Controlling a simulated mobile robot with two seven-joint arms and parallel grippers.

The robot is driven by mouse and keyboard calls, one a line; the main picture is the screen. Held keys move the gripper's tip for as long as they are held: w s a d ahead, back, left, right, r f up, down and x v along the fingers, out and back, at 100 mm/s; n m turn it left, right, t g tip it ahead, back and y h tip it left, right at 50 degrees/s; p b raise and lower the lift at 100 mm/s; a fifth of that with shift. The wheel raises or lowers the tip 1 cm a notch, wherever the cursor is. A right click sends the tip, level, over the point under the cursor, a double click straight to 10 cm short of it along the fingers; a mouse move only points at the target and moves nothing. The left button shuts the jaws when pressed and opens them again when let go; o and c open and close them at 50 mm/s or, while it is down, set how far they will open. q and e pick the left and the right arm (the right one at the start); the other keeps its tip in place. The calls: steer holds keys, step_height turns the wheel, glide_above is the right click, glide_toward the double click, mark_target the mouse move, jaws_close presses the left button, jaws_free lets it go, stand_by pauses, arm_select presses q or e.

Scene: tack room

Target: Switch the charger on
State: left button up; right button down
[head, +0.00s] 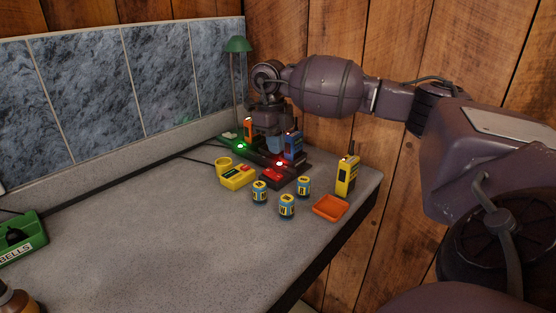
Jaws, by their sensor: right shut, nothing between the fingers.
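A dark charger bank (262,157) stands at the far right corner of the counter. A green part with a lit green light (240,146) is at its left, and a red part with a lit red light (279,164) is at its front right. An orange radio (248,130) and a blue radio (293,146) stand upright at it. My right gripper (274,144) is shut and empty, pointing down over or just behind the charger, between the two radios. Its fingertips are partly hidden, and I cannot tell whether they touch anything. My left gripper is out of view.
A yellow box (238,177), a yellow cup (223,166), three blue-and-yellow cylinders (287,206), an orange tray (330,208) and a yellow radio (347,177) stand in front. A green lamp (237,45) rises behind. A green box (20,237) is at left. The counter's middle is clear.

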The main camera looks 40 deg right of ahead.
steer(key=shift+w+r, duration=0.15)
steer(key=shift+r, duration=1.05)
steer(key=shift+w+r, duration=0.15)
steer(key=shift+r, duration=1.05)
